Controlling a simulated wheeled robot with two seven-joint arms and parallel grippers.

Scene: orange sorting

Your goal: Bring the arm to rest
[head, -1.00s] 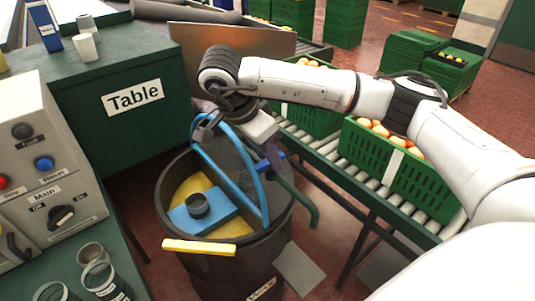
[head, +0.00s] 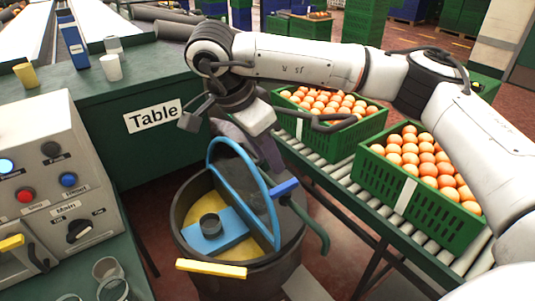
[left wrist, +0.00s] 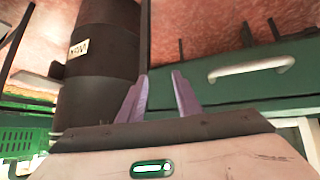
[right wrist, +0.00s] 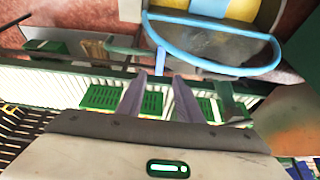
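My right arm comes in from the right in the head view and bends down at the wrist. My right gripper (head: 270,155) points down beside a blue hoop (head: 213,150) that stands up from the dark bin. In the right wrist view its two fingers (right wrist: 158,90) are apart with nothing between them. The blue hoop (right wrist: 215,68) shows beyond the tips there. My left gripper is outside the head view. In the left wrist view its fingers (left wrist: 159,90) are apart and empty, with a dark barrel (left wrist: 100,65) and a green drawer front beyond.
The dark bin (head: 185,228) holds a blue block and other items. Green crates of oranges (head: 370,190) stand on the roller conveyor (head: 330,178) at the right. The green table (head: 100,95) and a control panel (head: 40,150) are at the left.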

